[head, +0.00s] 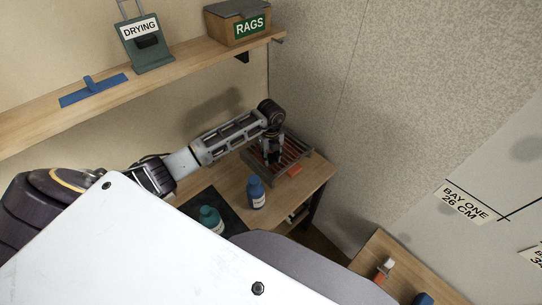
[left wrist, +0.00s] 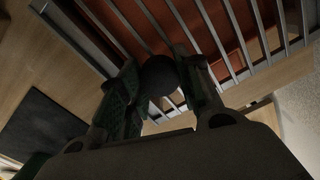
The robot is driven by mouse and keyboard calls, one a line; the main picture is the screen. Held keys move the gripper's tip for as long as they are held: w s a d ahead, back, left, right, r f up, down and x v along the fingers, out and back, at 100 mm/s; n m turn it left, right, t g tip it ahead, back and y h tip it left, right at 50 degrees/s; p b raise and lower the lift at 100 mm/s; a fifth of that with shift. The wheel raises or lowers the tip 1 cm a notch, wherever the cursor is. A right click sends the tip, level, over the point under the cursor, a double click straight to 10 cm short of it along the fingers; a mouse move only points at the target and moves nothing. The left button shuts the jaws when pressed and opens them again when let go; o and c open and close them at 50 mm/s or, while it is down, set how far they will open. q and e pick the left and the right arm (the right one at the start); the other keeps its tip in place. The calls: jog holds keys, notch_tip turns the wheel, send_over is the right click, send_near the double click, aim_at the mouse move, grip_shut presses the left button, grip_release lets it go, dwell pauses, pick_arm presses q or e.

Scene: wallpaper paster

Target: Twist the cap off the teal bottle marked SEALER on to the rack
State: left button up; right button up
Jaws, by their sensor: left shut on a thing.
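The teal bottle (head: 212,220) stands upright on a black mat (head: 235,222) on the bench; its label and its top are too small to read clearly. The rack (head: 301,155), a tray of metal bars over a reddish base, is at the far end of the bench. My left gripper (head: 271,160) points down over the rack. In the left wrist view my gripper (left wrist: 160,95) is shut on a dark round cap (left wrist: 158,75), with the rack's bars (left wrist: 235,50) just beneath. I cannot tell whether the cap touches the bars. My right gripper is not in view.
A blue bottle (head: 256,194) stands between the mat and the rack. A shelf (head: 190,75) above holds a DRYING holder (head: 147,45), a RAGS box (head: 240,24) and a blue tool (head: 92,91). A wall rises behind.

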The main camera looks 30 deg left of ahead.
aim_at(271, 157)
pick_arm(q)
jog(key=shift+f, duration=0.1)
jog(key=o, duration=1.1)
jog(key=shift+o, duration=0.2)
jog(key=shift+r, duration=0.35)
notch_tip(271, 157, up, 12)
jog(key=b, duration=0.1)
jog(key=shift+f+b, duration=0.2)
jog(key=shift+b, duration=0.1)
jog(key=shift+d, duration=0.1)
